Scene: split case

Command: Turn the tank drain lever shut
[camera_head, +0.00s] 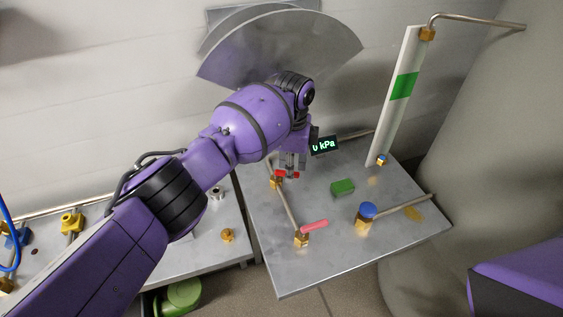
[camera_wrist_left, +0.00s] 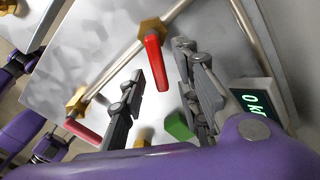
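Two red levers on brass valves are joined by a pipe; no label tells which is the tank drain lever. The far red lever (camera_head: 279,172) is partly hidden by my left gripper (camera_head: 289,168) in the head view. In the left wrist view this far lever (camera_wrist_left: 153,54) points into the gap between the spread fingers of my left gripper (camera_wrist_left: 160,66), with space on both sides. The near red lever (camera_head: 314,225) lies clear of the gripper, turned across its pipe; it also shows in the left wrist view (camera_wrist_left: 84,132).
A green block (camera_head: 342,187) and a blue-capped valve (camera_head: 367,210) stand on the metal plate (camera_head: 290,275). The gauge (camera_head: 323,146) beside my left gripper seems to read 0 kPa. A white upright panel (camera_head: 393,110) with a green band stands at the back right.

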